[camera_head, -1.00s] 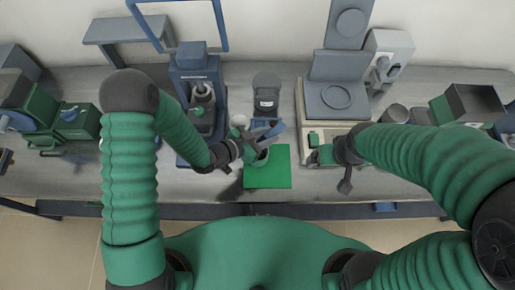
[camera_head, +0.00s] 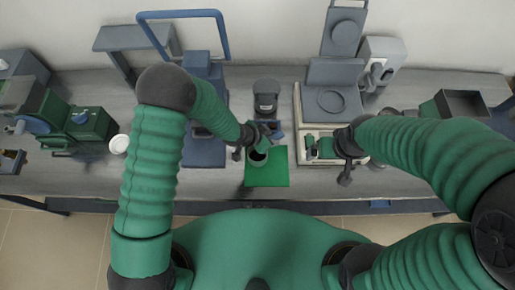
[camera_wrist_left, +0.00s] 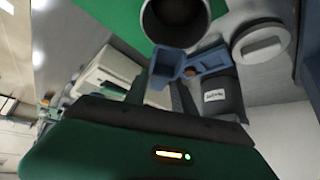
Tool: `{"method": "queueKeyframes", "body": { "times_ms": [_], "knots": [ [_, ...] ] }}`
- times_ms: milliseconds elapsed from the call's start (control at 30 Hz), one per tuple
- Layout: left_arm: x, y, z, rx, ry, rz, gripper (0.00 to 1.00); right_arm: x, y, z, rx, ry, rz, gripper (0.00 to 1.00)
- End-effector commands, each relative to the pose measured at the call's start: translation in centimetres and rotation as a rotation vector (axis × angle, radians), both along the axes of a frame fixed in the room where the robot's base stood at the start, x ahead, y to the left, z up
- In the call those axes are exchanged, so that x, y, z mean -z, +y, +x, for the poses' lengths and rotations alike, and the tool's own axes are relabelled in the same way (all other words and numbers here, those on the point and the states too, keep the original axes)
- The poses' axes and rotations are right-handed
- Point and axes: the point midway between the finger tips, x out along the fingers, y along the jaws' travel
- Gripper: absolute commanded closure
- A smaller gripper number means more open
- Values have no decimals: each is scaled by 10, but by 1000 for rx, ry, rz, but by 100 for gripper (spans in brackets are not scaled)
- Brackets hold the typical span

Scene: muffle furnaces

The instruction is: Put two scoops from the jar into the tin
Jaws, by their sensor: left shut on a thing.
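My left gripper (camera_head: 264,136) is shut on a blue scoop (camera_head: 276,131). In the left wrist view the blue scoop (camera_wrist_left: 205,62) has a boxy bowl with a small brown patch in it. The bowl is close to the rim of an open grey cylinder (camera_wrist_left: 154,35). That cylinder (camera_head: 258,163) stands upright on the green mat; its inside looks dark. I cannot tell whether it is the jar or the tin. A round pale lidded thing (camera_wrist_left: 258,42) is beside it in the wrist view. My right gripper (camera_head: 345,178) hangs in front of the balance, its jaws unclear.
The green mat (camera_head: 275,178) lies at the bench's front edge. A balance (camera_head: 331,100) is to the right, a blue-framed device (camera_head: 204,150) to the left. A white disc (camera_head: 119,144) lies farther left.

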Motion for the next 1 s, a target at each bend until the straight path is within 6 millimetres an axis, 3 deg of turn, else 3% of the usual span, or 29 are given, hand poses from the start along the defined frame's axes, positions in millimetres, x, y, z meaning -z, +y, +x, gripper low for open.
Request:
{"method": "queueKeyframes", "body": {
  "times_ms": [267, 700, 1000],
  "knots": [
    [1, 0, 0, -1, 8, 9, 100, 0, 0, 0, 0, 1, 0, 8],
    [-38, 0, 0, -1, 5, 9, 100, -31, 0, 0, 0, 1, 0, 8],
    [-38, 0, 0, 0, 6, 8, 100, -31, 0, 0, 0, 0, 0, 8]
  ]
}}
